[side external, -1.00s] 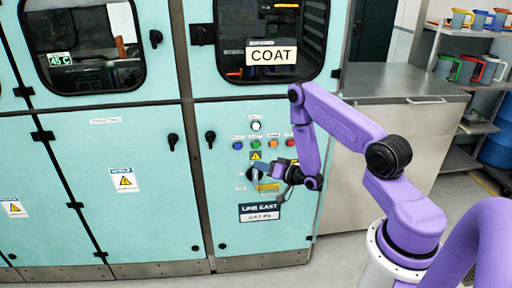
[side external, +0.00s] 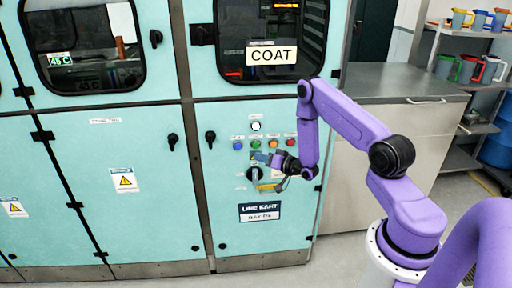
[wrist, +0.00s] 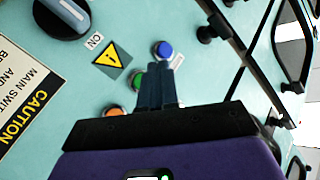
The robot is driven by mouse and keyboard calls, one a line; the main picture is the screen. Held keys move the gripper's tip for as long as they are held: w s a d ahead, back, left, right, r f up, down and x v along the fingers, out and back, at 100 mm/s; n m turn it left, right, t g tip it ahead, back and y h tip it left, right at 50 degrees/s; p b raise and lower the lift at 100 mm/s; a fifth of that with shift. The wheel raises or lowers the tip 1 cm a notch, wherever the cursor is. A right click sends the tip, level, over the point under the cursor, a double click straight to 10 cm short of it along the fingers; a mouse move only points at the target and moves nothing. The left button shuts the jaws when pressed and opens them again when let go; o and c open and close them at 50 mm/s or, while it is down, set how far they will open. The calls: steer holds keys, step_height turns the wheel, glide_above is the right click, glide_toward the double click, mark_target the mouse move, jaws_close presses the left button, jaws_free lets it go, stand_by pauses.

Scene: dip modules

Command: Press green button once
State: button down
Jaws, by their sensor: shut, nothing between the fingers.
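The green button (side external: 255,144) sits in a row on the pale teal cabinet panel, between a blue button (side external: 238,145) and an orange button (side external: 273,144). In the wrist view the green button (wrist: 137,80) is partly covered by my fingers, with the blue button (wrist: 163,49) beyond the tips and the orange button (wrist: 113,111) to the left. My gripper (side external: 259,157) is shut and empty, just below the green button in the side view. It also shows in the wrist view (wrist: 158,72), its tips beside the green button. I cannot tell how far the tips are from the panel.
A red button (side external: 290,142) ends the row and a white button (side external: 256,126) is above it. A yellow warning triangle (wrist: 111,58) is beside the buttons.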

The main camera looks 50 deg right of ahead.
mark_target(256, 145)
steer(key=shift+w+d, duration=1.25)
steer(key=shift+w+d, duration=0.1)
steer(key=shift+w, duration=0.05)
stand_by(1.2)
steer(key=shift+w+d, duration=0.15)
steer(key=shift+d, duration=0.05)
